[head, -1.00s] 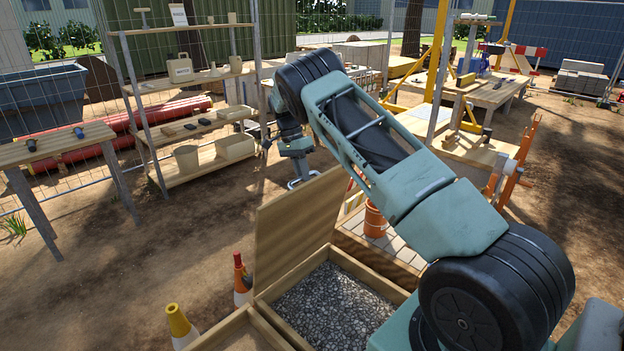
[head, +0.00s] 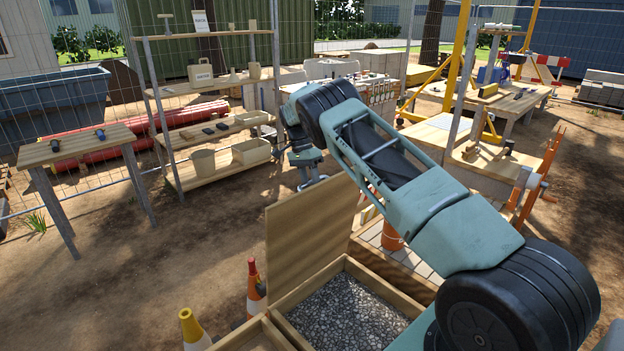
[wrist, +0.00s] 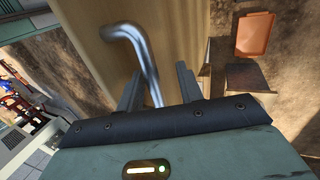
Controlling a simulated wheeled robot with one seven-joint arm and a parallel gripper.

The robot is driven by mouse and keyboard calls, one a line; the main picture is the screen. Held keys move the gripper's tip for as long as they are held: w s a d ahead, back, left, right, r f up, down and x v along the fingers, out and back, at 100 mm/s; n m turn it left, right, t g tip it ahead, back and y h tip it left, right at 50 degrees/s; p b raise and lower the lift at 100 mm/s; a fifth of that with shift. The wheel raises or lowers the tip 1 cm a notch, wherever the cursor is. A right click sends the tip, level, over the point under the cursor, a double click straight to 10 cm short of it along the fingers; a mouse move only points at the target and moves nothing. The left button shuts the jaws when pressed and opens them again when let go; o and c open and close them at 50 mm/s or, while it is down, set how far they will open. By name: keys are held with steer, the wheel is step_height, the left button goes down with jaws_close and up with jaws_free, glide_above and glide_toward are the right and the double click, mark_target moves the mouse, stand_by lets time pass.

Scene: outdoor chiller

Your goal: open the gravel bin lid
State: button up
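The gravel bin (head: 400,297) is a wooden box of grey gravel (head: 345,318) at the bottom centre of the head view. Its plywood lid (head: 308,235) stands raised, roughly upright, at the box's left edge. In the wrist view, a bent metal handle (wrist: 128,38) is on the lid panel (wrist: 88,40). My gripper's two fingers (wrist: 158,88) are apart, with the handle's bar between them and gaps visible on both sides. I cannot tell whether either finger touches the bar.
Traffic cones (head: 192,328) stand left of the bin. An orange bucket (head: 391,238) stands behind it, partly hidden by my arm. A shelf (head: 185,130) and a small table (head: 75,145) are at left. Open dirt lies between them and the bin.

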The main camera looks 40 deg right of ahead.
steer(key=shift+s+d+r, duration=0.1)
steer(key=shift+r, duration=0.25)
steer(key=v, duration=0.7)
steer(key=shift+r+b, duration=0.25)
steer(key=shift+b, duration=0.2)
